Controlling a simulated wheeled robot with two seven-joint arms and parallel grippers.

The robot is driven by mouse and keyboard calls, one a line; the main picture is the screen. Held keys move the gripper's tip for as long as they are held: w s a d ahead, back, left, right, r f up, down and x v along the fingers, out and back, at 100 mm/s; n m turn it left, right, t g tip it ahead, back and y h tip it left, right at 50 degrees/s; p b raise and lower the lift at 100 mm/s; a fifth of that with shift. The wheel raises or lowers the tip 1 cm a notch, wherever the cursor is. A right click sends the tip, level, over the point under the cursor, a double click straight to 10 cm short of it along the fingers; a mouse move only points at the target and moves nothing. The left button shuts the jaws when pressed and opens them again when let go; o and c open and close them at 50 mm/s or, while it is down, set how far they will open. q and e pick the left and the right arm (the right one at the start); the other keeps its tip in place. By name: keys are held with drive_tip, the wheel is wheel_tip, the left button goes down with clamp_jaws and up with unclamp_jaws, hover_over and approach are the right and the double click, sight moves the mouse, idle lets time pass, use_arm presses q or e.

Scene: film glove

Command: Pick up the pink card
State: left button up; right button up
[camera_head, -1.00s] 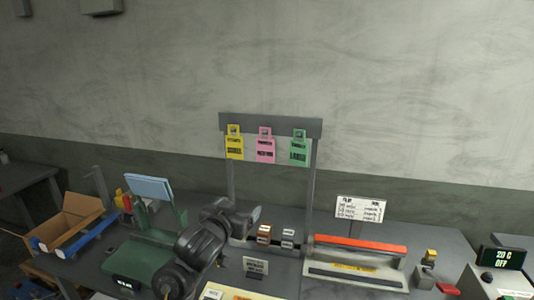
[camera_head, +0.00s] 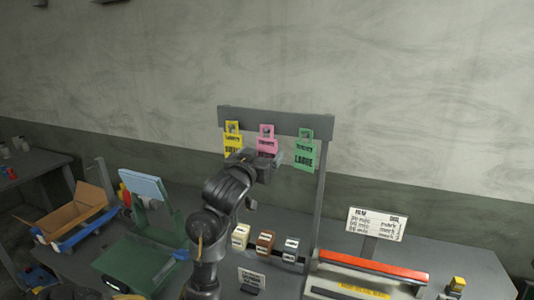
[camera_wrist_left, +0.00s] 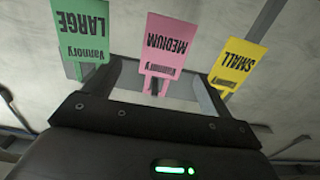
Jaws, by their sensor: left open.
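The pink card (camera_head: 266,137) hangs from the grey rail (camera_head: 285,122) between a yellow card (camera_head: 232,138) and a green card (camera_head: 305,153). My left gripper (camera_head: 266,165) is raised in front of the pink card and covers its lower part. In the left wrist view the pink card (camera_wrist_left: 165,45), marked MEDIUM, appears upside down between the two spread fingers (camera_wrist_left: 155,85). The fingers are open and nothing is clamped. I cannot tell whether either finger touches the card. My right gripper does not show.
Below the rail stand several small labelled rolls (camera_head: 265,242). A sealer with a red bar (camera_head: 372,264) and a white sign (camera_head: 375,223) are at right. A green device (camera_head: 145,262) and cardboard box (camera_head: 75,210) are at left.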

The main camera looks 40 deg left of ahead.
sight(266, 148)
use_arm(q)
drive_tip(key=x, duration=0.1)
drive_tip(key=b+x, duration=0.1)
drive_tip(key=x, duration=0.1)
drive_tip(key=shift+d+f, duration=0.15)
drive_tip(key=shift+f, duration=0.1)
drive_tip(key=x, duration=0.2)
drive_tip(key=b+x, duration=0.1)
drive_tip(key=x, duration=0.2)
drive_tip(key=shift+s+a+b, duration=0.1)
drive_tip(key=shift+a+b, duration=0.2)
drive_tip(key=shift+a, duration=0.05)
drive_tip(key=shift+s+r, duration=0.15)
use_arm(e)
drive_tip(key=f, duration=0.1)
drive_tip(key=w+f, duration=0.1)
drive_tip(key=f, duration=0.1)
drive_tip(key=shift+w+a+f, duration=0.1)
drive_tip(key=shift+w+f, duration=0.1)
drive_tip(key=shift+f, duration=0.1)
use_arm(q)
drive_tip(key=shift+d, duration=0.1)
drive_tip(key=shift+c, duration=0.7)
drive_tip(key=c, duration=0.9)
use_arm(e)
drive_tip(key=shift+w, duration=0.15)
